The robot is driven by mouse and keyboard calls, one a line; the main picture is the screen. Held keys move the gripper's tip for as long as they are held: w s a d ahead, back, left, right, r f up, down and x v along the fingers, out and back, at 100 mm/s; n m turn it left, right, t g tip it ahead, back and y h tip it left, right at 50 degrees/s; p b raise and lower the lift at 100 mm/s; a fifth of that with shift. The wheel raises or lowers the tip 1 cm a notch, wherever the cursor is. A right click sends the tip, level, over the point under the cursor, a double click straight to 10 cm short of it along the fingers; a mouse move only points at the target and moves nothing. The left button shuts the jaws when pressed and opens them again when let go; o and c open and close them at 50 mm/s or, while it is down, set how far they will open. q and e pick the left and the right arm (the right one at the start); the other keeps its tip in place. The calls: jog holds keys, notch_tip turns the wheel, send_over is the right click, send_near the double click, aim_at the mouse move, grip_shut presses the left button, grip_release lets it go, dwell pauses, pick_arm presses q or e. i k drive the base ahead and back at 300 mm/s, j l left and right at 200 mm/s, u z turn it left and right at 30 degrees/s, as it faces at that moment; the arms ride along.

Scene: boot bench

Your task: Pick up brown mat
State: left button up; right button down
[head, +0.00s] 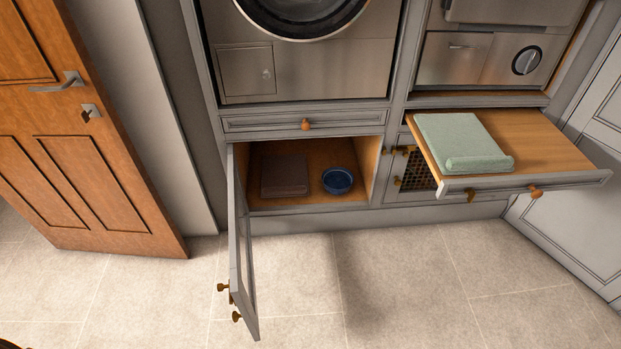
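The brown mat (285,176) lies flat and folded on the wooden floor of an open lower cupboard (305,203). It is in the left part of the cupboard, left of a blue bowl (337,181) and apart from it. Neither of my grippers shows in the head view, so I cannot see whether they are open or shut.
The cupboard door (242,255) stands open, jutting out over the tiled floor at the left. A pulled-out shelf (540,140) with a folded pale green towel (462,142) juts out at the right. The tiled floor (390,270) in front is clear.

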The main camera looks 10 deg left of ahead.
aim_at(282, 176)
jog(key=i+l, duration=0.8)
jog(key=l, duration=0.2)
